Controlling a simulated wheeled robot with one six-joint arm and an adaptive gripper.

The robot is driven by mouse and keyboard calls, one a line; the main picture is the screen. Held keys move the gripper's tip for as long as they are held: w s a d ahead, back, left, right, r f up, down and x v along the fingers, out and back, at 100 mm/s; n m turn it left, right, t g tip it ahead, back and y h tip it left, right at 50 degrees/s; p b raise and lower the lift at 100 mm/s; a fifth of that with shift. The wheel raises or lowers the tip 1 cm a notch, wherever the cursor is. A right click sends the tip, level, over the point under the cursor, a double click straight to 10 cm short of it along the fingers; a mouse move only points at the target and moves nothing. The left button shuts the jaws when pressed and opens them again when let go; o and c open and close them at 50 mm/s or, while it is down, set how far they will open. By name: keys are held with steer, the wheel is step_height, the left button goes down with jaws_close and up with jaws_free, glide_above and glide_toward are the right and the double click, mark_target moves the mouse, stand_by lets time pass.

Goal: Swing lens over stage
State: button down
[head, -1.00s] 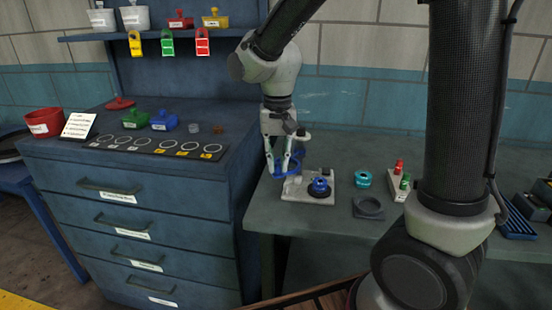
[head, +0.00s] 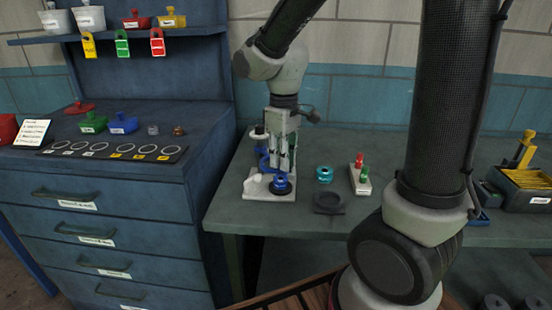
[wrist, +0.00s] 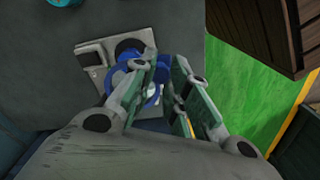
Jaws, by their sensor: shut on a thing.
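The stand (head: 256,190) is a pale plate at the front left of the grey-green bench. Its black round stage (head: 281,188) carries a small blue spool-like piece (head: 280,179). The blue lens ring (head: 264,163) shows just behind the spool, partly hidden by my fingers. My gripper (head: 281,166) points down behind the spool, shut on the lens. In the wrist view my gripper (wrist: 168,88) has the blue lens ring (wrist: 152,96) between and behind its fingers. The stand's plate (wrist: 89,57) lies up and left there. I cannot tell how far the lens overlaps the stage.
A teal spool (head: 324,175), a dark square holder (head: 328,203) and a block with red and green knobs (head: 360,178) stand right of the stand. A blue drawer cabinet (head: 110,215) is close on the left. Bare bench lies between these pieces.

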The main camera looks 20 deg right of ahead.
steer(key=shift+w+d+n, duration=0.15)
steer(key=shift+d+n, duration=0.5)
steer(key=shift+d, duration=0.2)
steer(key=shift+w+d+n, duration=0.15)
steer(key=shift+d+n, duration=0.5)
steer(key=shift+d, duration=0.2)
steer(key=c, duration=1.3)
jaws_free()
steer(key=shift+d, duration=0.1)
steer(key=shift+c, duration=0.2)
step_height(320, 180, up, 12)
